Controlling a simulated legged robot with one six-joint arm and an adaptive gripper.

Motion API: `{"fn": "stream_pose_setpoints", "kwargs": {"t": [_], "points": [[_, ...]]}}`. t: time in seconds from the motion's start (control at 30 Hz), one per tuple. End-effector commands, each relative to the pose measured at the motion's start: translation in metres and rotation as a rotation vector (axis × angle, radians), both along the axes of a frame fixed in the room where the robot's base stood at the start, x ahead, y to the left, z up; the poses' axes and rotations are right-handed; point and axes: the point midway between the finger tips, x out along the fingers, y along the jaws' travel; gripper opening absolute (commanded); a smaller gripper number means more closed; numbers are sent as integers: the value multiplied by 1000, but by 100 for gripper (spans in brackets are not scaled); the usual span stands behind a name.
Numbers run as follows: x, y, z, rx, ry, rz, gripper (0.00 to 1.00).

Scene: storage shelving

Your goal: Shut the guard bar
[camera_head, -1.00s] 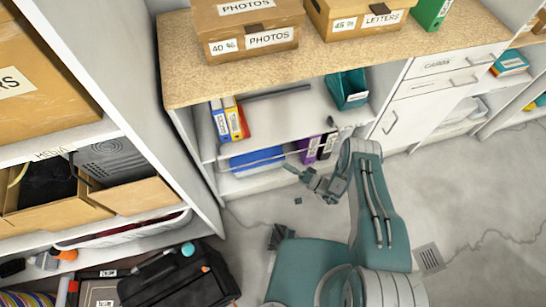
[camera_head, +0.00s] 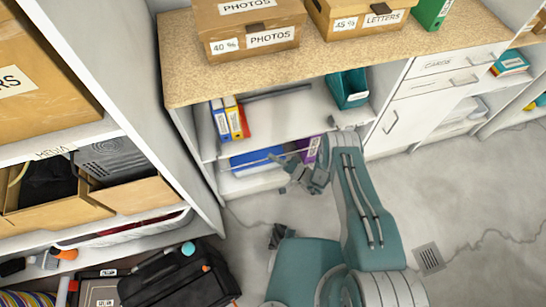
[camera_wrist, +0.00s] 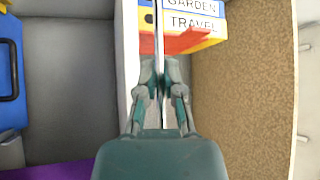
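The guard bar (camera_head: 252,161) is a thin pale rod in front of the lower shelf under the worktop, level with a blue box. In the wrist view the bar (camera_wrist: 160,25) runs from the top edge down between my fingers. My gripper (camera_head: 277,158) is at the bar's right part in the head view. In the wrist view my gripper (camera_wrist: 160,75) has its two fingers close together, one on each side of the bar, and appears shut on it. The fingers hide part of the bar.
Several binders (camera_head: 230,118) stand on the shelf, with a teal bin (camera_head: 348,90) to the right. A purple binder (camera_head: 309,148) is beside my gripper. The worktop (camera_head: 300,65) overhangs above. A black case (camera_head: 180,275) lies at lower left; floor at right is clear.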

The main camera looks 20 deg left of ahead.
Motion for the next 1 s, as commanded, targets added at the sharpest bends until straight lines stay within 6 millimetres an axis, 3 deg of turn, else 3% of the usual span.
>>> {"fn": "stream_pose_setpoints", "kwargs": {"t": [1.0], "points": [[-1,1,11,-88,136,2,0]]}}
